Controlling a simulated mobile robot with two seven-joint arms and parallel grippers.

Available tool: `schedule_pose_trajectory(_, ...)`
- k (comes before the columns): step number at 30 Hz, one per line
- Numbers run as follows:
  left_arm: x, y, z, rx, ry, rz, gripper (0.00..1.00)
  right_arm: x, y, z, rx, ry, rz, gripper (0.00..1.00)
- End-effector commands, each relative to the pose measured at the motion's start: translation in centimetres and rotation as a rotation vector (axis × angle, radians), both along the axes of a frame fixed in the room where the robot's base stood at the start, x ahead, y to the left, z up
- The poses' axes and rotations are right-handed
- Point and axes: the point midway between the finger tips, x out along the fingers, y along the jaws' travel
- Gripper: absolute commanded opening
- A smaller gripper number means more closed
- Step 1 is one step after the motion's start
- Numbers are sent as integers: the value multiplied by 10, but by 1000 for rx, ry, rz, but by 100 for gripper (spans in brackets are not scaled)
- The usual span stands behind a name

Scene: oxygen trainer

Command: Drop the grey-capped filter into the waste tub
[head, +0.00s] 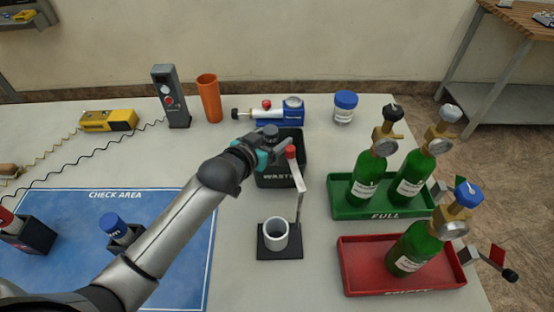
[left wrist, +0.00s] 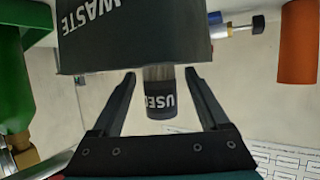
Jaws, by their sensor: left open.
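The black waste tub (head: 280,180) stands at the back middle of the table, its WASTE label facing me. My left gripper (head: 268,150) is over the tub. In the left wrist view the fingers (left wrist: 160,74) are spread, with a dark-banded cylinder marked USED (left wrist: 161,100), apparently the filter, between them. Gaps show on both sides of it. The tub wall (left wrist: 130,45) hides its far end in that view. I cannot tell whether the filter rests on anything. Its grey cap is not clear. My right gripper is not in view.
A stand with a red-topped post (head: 299,195) and white cup (head: 275,233) is close in front of the tub. Green bottles stand in the green tray (head: 385,214) and red tray (head: 360,284) at right. An orange cup (head: 209,98) stands behind left.

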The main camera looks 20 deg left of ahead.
Motion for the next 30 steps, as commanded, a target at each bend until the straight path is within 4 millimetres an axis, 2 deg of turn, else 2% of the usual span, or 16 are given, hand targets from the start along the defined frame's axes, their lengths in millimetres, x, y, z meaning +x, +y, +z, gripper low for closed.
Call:
schedule_pose_trajectory(7,-3,0,0,0,2,0,78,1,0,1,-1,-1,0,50)
schedule_pose_trajectory(11,-13,3,5,2,3,0,78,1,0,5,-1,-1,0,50)
schedule_pose_trajectory(30,-110,25,47,0,2,0,78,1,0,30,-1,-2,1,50)
